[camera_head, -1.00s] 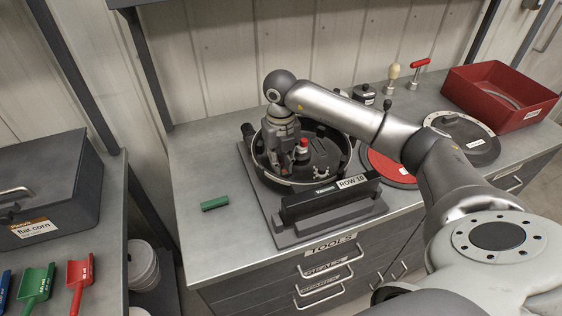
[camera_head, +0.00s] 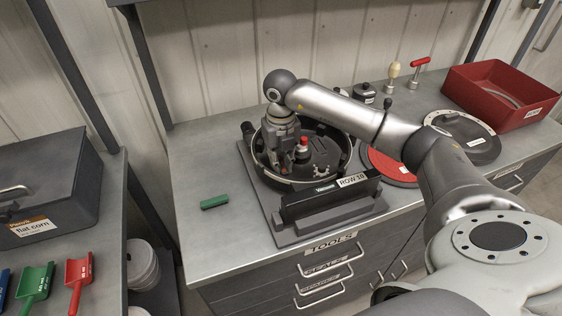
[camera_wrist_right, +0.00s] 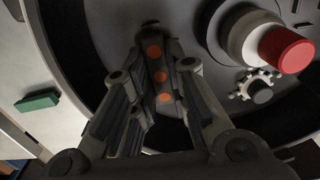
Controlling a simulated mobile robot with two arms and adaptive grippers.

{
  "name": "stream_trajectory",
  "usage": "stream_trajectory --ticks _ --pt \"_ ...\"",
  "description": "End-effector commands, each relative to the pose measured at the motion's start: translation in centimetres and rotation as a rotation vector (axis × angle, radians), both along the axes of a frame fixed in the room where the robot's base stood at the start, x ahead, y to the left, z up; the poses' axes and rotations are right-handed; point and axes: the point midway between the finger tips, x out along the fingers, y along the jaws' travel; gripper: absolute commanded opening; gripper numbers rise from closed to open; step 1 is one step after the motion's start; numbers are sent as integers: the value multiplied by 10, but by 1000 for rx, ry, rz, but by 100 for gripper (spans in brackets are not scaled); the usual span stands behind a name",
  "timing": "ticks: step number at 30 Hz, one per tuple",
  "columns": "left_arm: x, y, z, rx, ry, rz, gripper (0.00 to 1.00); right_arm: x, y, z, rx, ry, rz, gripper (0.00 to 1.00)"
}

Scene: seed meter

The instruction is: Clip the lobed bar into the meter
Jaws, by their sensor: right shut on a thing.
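The meter (camera_head: 335,165) is a round dark housing lying open on a stand, with a red-capped hub (camera_head: 302,142) at its middle. My right gripper (camera_head: 287,160) points down into the left part of the housing. In the right wrist view my right gripper (camera_wrist_right: 160,75) is shut on a dark grey bar with several orange dots, which I take as the lobed bar (camera_wrist_right: 155,52). The bar is over the dark inside of the meter, left of the red cap (camera_wrist_right: 286,50) and a small gear (camera_wrist_right: 258,87). I cannot tell whether it touches its seat. My left gripper is not in view.
A green block (camera_head: 214,202) lies on the bench left of the stand. A red disc (camera_head: 388,168), a dark round cover (camera_head: 470,140) and a red bin (camera_head: 500,95) are to the right. The bench's front left is mostly clear.

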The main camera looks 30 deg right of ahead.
Motion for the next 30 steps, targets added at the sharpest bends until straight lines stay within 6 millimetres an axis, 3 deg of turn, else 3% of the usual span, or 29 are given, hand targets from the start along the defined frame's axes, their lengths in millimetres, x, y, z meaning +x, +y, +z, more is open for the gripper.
stream_trajectory --ticks 9,10,15,30 --pt "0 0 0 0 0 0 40 -1 0 -2 0 3 0 0" --pt "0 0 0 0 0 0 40 -1 0 -2 0 3 0 18" --pt "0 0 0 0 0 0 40 -1 0 -2 0 4 1 40" --pt "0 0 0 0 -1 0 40 0 0 -1 -1 2 0 37"
